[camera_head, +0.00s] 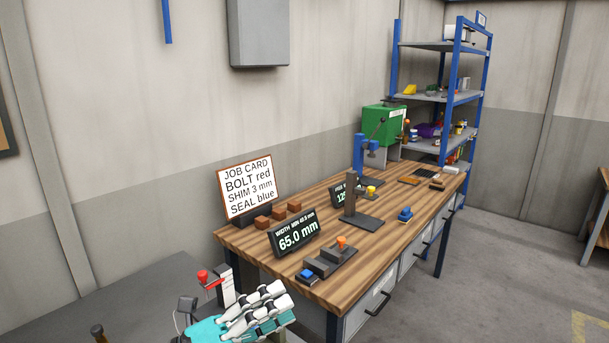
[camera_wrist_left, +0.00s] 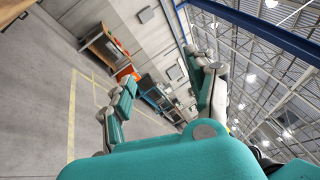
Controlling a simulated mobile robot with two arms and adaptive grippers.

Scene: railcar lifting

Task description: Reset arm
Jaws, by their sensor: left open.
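My left gripper (camera_head: 268,306), teal with pale jointed fingers, is at the bottom of the head view, in front of the near left end of the workbench (camera_head: 330,283). It is open, with nothing between its fingers. In the left wrist view its fingers (camera_wrist_left: 162,95) stand wide apart, with only the distant room between them. My right gripper is not in view.
A job card (camera_head: 247,188), brown blocks (camera_head: 263,222), a 65.0 mm display (camera_head: 297,234), a fixture with an orange knob (camera_head: 341,241) and a blue press (camera_head: 359,153) stand on the bench. A blue-framed shelf (camera_head: 437,97) stands behind. Floor (camera_head: 500,260) at right is clear.

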